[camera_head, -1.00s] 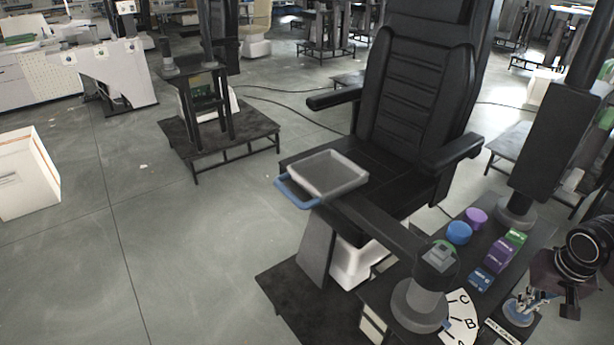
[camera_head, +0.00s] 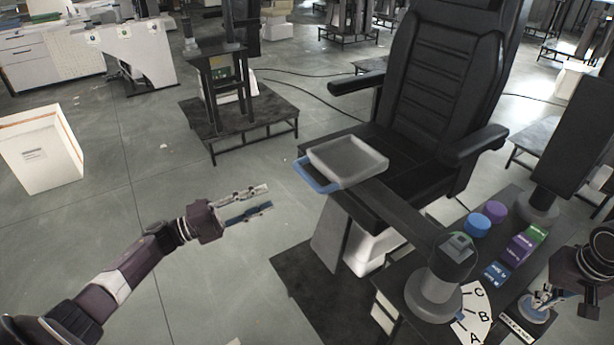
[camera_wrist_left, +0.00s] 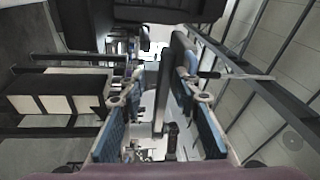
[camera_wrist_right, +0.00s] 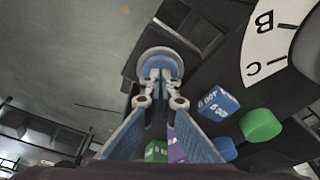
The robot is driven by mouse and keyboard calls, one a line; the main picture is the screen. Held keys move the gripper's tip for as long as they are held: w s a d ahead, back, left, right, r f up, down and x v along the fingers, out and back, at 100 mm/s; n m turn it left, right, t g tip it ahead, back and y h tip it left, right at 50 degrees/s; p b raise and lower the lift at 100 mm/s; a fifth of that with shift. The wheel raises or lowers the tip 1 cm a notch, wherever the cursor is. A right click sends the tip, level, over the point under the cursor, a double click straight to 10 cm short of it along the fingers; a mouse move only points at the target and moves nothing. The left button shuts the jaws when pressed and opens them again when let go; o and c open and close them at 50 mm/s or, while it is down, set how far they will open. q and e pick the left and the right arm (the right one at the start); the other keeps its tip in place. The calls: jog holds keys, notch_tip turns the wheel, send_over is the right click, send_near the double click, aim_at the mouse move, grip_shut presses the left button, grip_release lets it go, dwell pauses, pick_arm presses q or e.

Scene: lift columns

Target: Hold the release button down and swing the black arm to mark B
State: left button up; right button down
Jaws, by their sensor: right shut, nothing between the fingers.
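The black arm (camera_head: 405,212) runs from a grey pivot post (camera_head: 434,295) to a grey tray (camera_head: 348,160) with a blue handle (camera_head: 316,178), held over the chair seat. A grey-green square cap (camera_head: 459,247) tops the pivot; whether it is the release button I cannot tell. The white dial (camera_head: 473,301) at the post carries C, B and A; a small blue mark sits by its inner edge near B. The dial also shows in the right wrist view (camera_wrist_right: 270,50). My left gripper (camera_head: 269,196) is open and empty, left of the tray. My right gripper (camera_head: 541,298) is shut and empty, right of the dial.
Blue (camera_head: 477,225) and purple (camera_head: 494,211) round knobs and several coloured blocks stand between the pivot and a black column (camera_head: 570,135). A black chair (camera_head: 450,90) stands behind the tray. Floor at left is open.

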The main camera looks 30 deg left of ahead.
aim_at(307, 174)
pick_arm(q)
notch_tip(307, 174, up, 6)
jog(key=s+d+m+g+h, duration=0.2)
jog(key=m+g+h, duration=0.1)
jog(key=m, duration=0.2)
jog(key=x, duration=1.1)
jog(key=shift+d+r, duration=0.2)
jog(key=shift+d, duration=0.05)
jog(key=shift+c, duration=0.2)
grip_shut()
